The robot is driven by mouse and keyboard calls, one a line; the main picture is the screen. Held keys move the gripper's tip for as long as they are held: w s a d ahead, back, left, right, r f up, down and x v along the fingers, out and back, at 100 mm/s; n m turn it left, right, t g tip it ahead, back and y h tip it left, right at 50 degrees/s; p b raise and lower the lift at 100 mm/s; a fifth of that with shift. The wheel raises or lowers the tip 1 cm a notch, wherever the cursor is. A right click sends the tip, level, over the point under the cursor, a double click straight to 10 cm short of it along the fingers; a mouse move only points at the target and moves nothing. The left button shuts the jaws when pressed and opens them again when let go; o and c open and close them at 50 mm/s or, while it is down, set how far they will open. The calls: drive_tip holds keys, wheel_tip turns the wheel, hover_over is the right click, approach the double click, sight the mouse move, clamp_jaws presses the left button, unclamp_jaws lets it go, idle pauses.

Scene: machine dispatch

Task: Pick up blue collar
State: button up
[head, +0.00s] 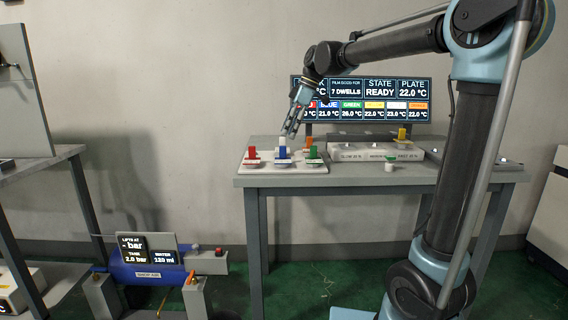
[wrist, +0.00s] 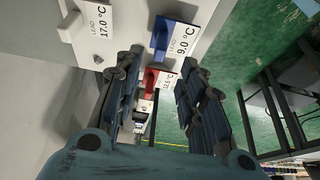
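The blue collar (head: 282,153) stands upright on a white tray (head: 258,168) at the left end of the grey table, among red, white, orange and green collars. In the wrist view the blue collar (wrist: 160,38) lies ahead of the fingertips, beside a white label reading 9.0 °C. My gripper (head: 291,130) hangs tilted just above the tray, near the blue and white collars. In the wrist view my gripper (wrist: 160,62) has its two fingers spread apart with nothing gripped. The red collar (wrist: 150,78) shows in the gap between them.
The red collar (head: 252,152) is left of the blue one, and the green collar (head: 313,152) is right. A white block (head: 350,152) with a yellow collar (head: 402,134) sits farther right. A display screen (head: 362,98) stands behind the table. A blue machine (head: 150,272) stands lower left.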

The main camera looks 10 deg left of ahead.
sight(283, 146)
drive_tip(key=shift+x, duration=3.6)
drive_tip(key=shift+w+d+f, duration=0.1)
drive_tip(key=shift+w, duration=0.05)
drive_tip(key=shift+c, duration=0.3)
clamp_jaws()
